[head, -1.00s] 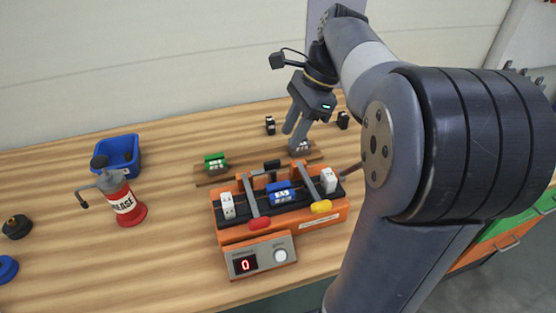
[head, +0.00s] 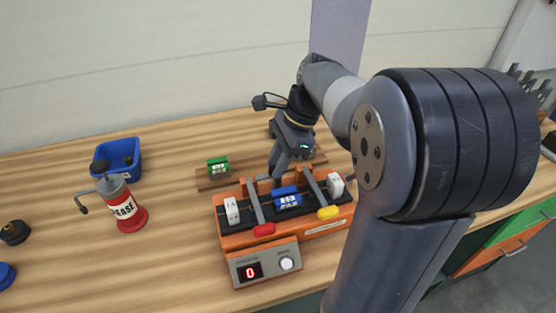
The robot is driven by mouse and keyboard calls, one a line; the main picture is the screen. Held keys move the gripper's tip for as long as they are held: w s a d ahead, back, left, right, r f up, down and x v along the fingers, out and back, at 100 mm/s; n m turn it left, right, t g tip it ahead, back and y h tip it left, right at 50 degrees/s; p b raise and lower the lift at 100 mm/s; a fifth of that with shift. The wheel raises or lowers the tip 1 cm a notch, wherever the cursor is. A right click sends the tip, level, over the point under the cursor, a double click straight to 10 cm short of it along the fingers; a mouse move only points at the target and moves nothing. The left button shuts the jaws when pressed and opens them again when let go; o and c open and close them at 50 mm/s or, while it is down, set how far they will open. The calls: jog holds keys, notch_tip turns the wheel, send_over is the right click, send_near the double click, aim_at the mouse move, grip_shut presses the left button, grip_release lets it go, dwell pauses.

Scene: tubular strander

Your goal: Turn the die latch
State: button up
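An orange fixture (head: 306,231) stands on the bench with a blue die block (head: 287,198) in its middle. A white block sits at its left (head: 232,210) and another at its right (head: 336,184). Two grey levers cross it, one with a red tip (head: 264,230) and one with a yellow tip (head: 328,212). My gripper (head: 275,174) points down at the fixture's back edge, just behind the blue block. The small black part at that back edge, possibly the latch, is hidden by the gripper. I cannot tell whether the fingers are apart or touching it.
A panel with a red "0" display and a knob (head: 265,265) fronts the fixture. A green block (head: 218,166) sits on a wooden rail behind it. A red grease can (head: 125,203) and blue bin (head: 121,154) stand left. Bare bench lies between them and the fixture.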

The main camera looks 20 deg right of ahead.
grip_shut()
jog(key=shift+r+n+p, duration=0.1)
jog(key=shift+n+p, duration=0.2)
jog(key=shift+p, duration=0.1)
jog(key=n+g+p, duration=0.1)
jog(key=n+p, duration=0.1)
jog(key=p, duration=0.1)
jog(key=shift+r, duration=0.2)
jog(key=n+g+p, duration=0.1)
jog(key=n+p, duration=0.3)
jog(key=n, duration=0.1)
jog(key=shift+f+g+h, duration=0.1)
jog(key=shift+g+h, duration=0.3)
jog(key=n+p, duration=0.1)
jog(key=n, duration=0.1)
jog(key=n+g+h+p, duration=0.1)
jog(key=n+p, duration=0.1)
jog(key=n, duration=0.1)
jog(key=shift+w+a+h, duration=0.1)
jog(key=shift+h, duration=0.2)
jog(key=n+h, duration=0.1)
jog(key=n, duration=0.1)
jog(key=n+h+p, duration=0.1)
jog(key=n, duration=0.2)
jog(key=shift+f+g, duration=0.15)
jog(key=shift+g, duration=0.15)
jog(key=shift+n+p, duration=0.3)
